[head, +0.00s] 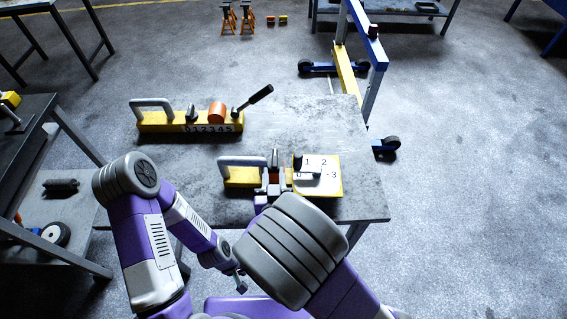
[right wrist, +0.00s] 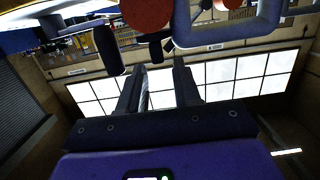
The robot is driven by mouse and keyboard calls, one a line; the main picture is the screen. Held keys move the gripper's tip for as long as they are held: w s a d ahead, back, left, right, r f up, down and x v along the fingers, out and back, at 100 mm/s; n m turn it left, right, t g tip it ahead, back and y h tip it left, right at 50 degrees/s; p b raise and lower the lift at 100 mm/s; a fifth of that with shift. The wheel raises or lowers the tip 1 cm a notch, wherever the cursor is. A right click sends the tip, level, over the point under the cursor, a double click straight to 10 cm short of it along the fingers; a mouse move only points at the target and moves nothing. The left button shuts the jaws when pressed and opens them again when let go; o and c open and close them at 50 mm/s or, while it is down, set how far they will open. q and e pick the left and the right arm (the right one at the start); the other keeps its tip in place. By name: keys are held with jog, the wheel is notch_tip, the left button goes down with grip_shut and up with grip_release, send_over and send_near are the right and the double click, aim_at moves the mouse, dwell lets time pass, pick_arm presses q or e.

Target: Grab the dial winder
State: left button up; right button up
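The dial winder (head: 309,176) is a pale crank arm with an upright black knob (head: 297,163), on a cream dial plate (head: 331,186) numbered 0 to 3. The plate is at the right end of the front yellow unit (head: 240,178). My right gripper (head: 274,180) is just left of the dial plate, partly hidden by my forearm. In the right wrist view its fingers (right wrist: 160,85) are apart with nothing between them. A black cylinder, seemingly the knob (right wrist: 109,50), is left of them, apart. My left gripper (head: 240,284) hangs low near my base; its fingers are too small to read.
Grey handles stand on the front unit (head: 245,160) and the back yellow unit (head: 175,122). The back unit has an orange cylinder (head: 217,112) and a black-gripped lever (head: 258,96). The grey table (head: 365,195) is bare right of the dial. A blue-and-yellow hoist (head: 345,70) stands behind.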

aim_at(274, 159)
jog(key=w, duration=0.2)
jog(key=w+b, duration=0.1)
jog(key=w, duration=0.1)
jog(key=w+f, duration=0.1)
jog(key=w, duration=0.1)
jog(key=shift+w+d, duration=0.2)
jog(key=shift+w, duration=0.1)
jog(key=shift+c, duration=0.2)
grip_shut()
jog(key=shift+a+r, duration=0.1)
jog(key=shift+r, duration=0.05)
dwell(0.8)
